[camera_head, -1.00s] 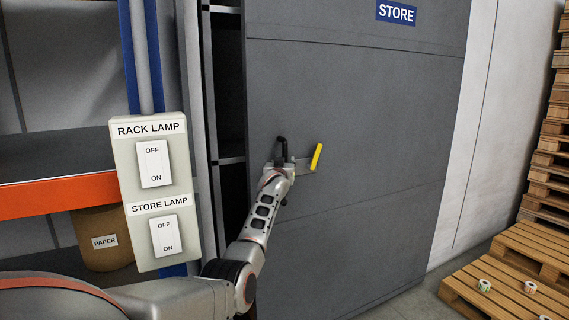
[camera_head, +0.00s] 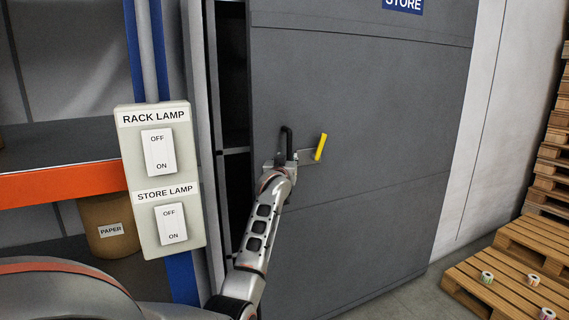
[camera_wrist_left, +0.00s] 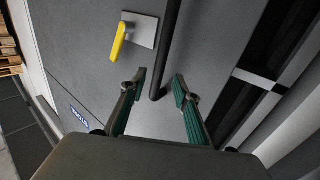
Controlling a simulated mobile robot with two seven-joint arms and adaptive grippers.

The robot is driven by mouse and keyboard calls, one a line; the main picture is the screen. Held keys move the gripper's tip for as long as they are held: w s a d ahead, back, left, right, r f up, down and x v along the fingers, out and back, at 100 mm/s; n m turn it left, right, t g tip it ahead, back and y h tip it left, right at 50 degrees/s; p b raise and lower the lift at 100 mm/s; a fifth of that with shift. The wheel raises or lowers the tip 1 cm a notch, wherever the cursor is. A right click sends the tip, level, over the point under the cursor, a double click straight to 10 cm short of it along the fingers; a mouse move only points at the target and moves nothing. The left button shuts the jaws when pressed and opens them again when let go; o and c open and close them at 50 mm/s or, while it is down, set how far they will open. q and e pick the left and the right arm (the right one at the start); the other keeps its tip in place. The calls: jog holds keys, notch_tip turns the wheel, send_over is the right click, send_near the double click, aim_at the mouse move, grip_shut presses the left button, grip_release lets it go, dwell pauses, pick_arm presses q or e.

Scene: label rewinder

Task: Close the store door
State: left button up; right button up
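The store door (camera_head: 360,220) is a large grey panel with a blue STORE sign (camera_head: 403,4) at its top. It stands ajar, with a dark gap (camera_head: 234,110) along its left edge. A black bar handle (camera_head: 287,138) and a yellow lever (camera_head: 321,147) on a metal plate are on the door. My left gripper (camera_head: 284,163) is at the handle's lower part. In the left wrist view its green-padded fingers (camera_wrist_left: 159,80) are apart, with the lower end of the black handle (camera_wrist_left: 168,50) between them. Contact with the handle cannot be told. My right gripper is not in view.
A switch panel (camera_head: 184,238) for rack lamp and store lamp stands left of the door. An orange-edged shelf (camera_head: 60,180) and a brown PAPER container (camera_head: 110,222) are further left. Wooden pallets (camera_head: 545,250) with small rolls lie at the right.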

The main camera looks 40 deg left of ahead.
pick_arm(q)
jog(key=shift+v, duration=1.95)
